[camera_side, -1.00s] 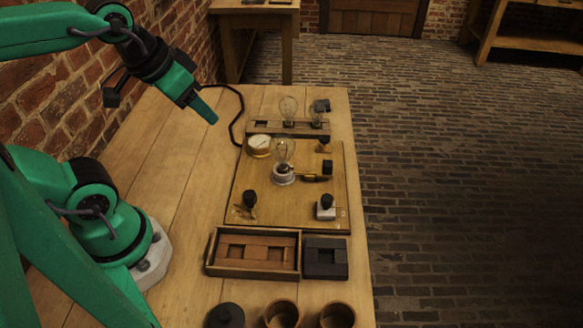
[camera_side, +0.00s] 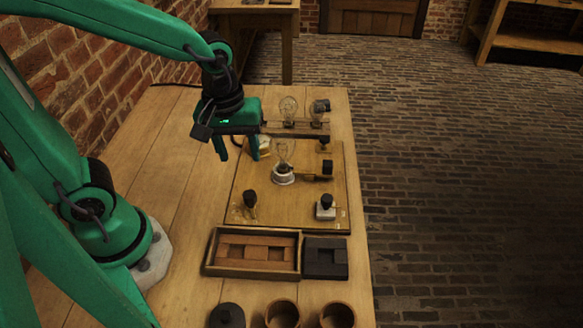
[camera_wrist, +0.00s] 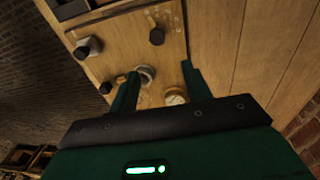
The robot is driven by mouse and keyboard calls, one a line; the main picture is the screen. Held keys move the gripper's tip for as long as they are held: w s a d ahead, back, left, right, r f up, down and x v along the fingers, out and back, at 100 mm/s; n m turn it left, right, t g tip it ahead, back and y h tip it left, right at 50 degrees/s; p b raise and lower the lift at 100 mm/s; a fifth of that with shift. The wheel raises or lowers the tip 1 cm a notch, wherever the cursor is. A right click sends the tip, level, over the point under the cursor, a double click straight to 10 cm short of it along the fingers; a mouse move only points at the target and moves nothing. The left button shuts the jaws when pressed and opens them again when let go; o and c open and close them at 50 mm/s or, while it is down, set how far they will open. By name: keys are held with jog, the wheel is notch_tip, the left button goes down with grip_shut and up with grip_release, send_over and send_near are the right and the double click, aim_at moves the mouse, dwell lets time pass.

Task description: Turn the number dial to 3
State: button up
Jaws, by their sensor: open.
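A round brass piece with a pale face, which looks like a dial or gauge (camera_side: 265,144), sits at the back left of the wooden board (camera_side: 290,213). No numbers on it are readable. My gripper (camera_side: 238,152) is open and empty, pointing down at the board's back left. Its right finger partly covers the dial in the side view. In the wrist view, my gripper's (camera_wrist: 160,70) fingers stand apart, with the pale dial face (camera_wrist: 174,97) showing between them, nearer the palm. I cannot tell whether a finger touches it.
A glass bulb (camera_side: 283,153) on a white base stands close right of my gripper. Black knobs (camera_side: 250,199) (camera_side: 326,203) stand on the board's front. Behind is a rack with bulbs (camera_side: 288,108); in front, a wooden tray (camera_side: 212,267).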

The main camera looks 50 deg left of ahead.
aim_at(249, 193)
jog(key=shift+w+d+f+n+g, duration=0.1)
jog(key=shift+d+f+n+g, duration=0.25)
jog(key=shift+f+n, duration=0.3)
jog(key=shift+w+d+f+n+g, duration=0.1)
jog(key=shift+d+f+n+g, duration=0.25)
jog(key=shift+f, duration=0.5)
jog(key=shift+s+f, duration=0.1)
jog(key=shift+f, duration=0.05)
jog(key=shift+f, duration=3.75)
jog(key=c, duration=1)
